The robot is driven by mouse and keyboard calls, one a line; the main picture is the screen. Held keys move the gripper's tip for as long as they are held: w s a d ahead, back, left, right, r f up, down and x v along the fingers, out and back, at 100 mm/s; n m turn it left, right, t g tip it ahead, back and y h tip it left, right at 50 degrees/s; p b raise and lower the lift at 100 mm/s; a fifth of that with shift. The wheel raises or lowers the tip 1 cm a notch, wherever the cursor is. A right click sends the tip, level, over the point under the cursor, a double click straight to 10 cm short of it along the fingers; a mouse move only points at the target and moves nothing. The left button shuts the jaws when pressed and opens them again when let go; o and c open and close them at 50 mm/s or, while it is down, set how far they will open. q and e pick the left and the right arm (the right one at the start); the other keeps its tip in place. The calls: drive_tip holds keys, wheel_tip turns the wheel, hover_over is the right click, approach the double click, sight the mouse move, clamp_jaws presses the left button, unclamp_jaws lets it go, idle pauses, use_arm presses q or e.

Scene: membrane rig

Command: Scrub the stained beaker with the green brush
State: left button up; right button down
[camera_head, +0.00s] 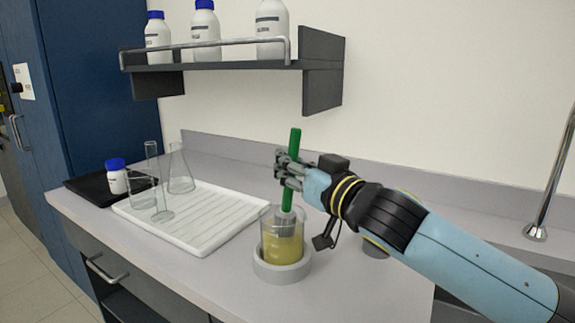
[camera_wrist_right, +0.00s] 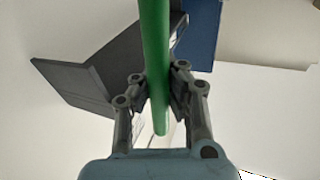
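The stained beaker (camera_head: 283,243) stands upright in a round grey holder (camera_head: 282,268) on the counter. Its lower part looks yellowish. The green brush (camera_head: 294,143) is held nearly upright over the beaker, with its grey head (camera_head: 285,219) inside the beaker's upper part. My right gripper (camera_head: 283,168) is shut on the green handle, above the beaker's rim. In the right wrist view the green handle (camera_wrist_right: 155,40) runs between the two fingers (camera_wrist_right: 158,92). Whether the brush head touches the glass I cannot tell. My left gripper is not in view.
A white ribbed drying tray (camera_head: 222,226) lies left of the beaker, with clear glassware such as a flask (camera_head: 180,175) on it. A black tray (camera_head: 88,186) holds a small blue-capped bottle (camera_head: 117,178). A wall shelf (camera_head: 215,64) with bottles hangs above. A metal faucet (camera_head: 548,195) stands at right.

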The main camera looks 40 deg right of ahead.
sight(286, 203)
drive_tip(key=shift+r, duration=0.5)
wheel_tip(286, 203, down, 4)
drive_tip(key=b, duration=0.3)
drive_tip(key=shift+f, duration=0.15)
drive_tip(key=shift+s+a, duration=0.65)
